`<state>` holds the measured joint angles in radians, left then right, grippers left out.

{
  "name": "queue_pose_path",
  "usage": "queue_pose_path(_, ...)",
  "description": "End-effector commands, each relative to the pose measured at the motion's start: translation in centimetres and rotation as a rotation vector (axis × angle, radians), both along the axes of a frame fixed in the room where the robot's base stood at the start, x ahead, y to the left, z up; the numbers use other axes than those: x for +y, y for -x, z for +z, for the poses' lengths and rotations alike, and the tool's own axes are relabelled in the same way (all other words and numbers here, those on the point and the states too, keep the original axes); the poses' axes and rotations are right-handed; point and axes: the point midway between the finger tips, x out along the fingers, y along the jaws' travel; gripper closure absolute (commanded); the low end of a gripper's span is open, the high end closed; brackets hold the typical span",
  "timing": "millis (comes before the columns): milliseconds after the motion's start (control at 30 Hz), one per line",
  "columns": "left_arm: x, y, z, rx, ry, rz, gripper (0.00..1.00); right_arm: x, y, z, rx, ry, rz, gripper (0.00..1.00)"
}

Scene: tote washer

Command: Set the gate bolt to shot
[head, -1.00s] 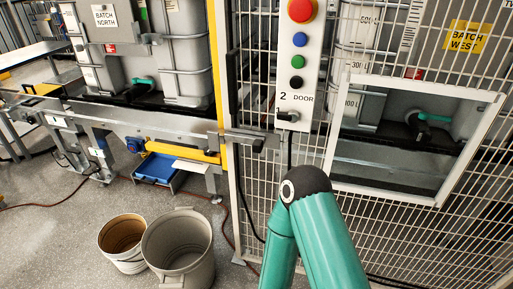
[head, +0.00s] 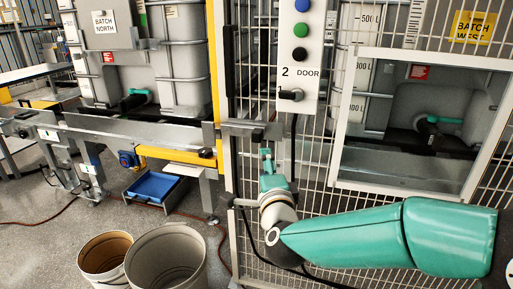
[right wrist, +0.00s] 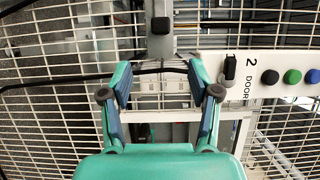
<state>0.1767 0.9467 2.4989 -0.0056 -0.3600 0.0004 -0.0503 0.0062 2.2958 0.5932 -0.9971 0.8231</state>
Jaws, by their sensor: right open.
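The gate bolt (head: 240,128) is a grey horizontal bar with a dark knob, set at the gate's edge beside the yellow post in the head view. In the right wrist view the bolt (right wrist: 160,45) runs upright at top centre, with its black knob showing. Whether it is shot or drawn I cannot tell. My right gripper (head: 267,157) is just below the bolt, pointing up toward it. In the right wrist view its fingers (right wrist: 160,76) are spread and empty, with the knob beyond the tips, between them. My left gripper is not in view.
A white button panel (head: 300,60) marked "2 DOOR" with a black switch (head: 290,95) hangs right of the bolt. Wire mesh and a framed window (head: 341,120) lie right. A conveyor rail (head: 110,126) runs left. Two buckets (head: 165,262) stand on the floor.

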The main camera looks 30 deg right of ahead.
Motion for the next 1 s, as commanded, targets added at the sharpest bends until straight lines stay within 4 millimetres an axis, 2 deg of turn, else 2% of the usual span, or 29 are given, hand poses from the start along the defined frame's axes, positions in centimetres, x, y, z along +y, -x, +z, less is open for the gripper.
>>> queue_pose_path(267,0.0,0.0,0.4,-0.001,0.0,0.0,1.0,-1.8,-3.3,0.1,0.0,-0.001,-0.005,0.39)
queue_pose_path(700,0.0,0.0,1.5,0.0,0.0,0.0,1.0,-5.9,-11.6,0.1,0.001,0.0,-0.002,0.39)
queue_pose_path(833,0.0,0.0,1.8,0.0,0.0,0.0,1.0,-6.8,-13.3,0.1,0.001,0.0,-0.001,0.39)
queue_pose_path(1000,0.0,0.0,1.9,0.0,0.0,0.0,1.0,-7.4,-14.5,0.1,0.001,0.002,-0.001,0.39)
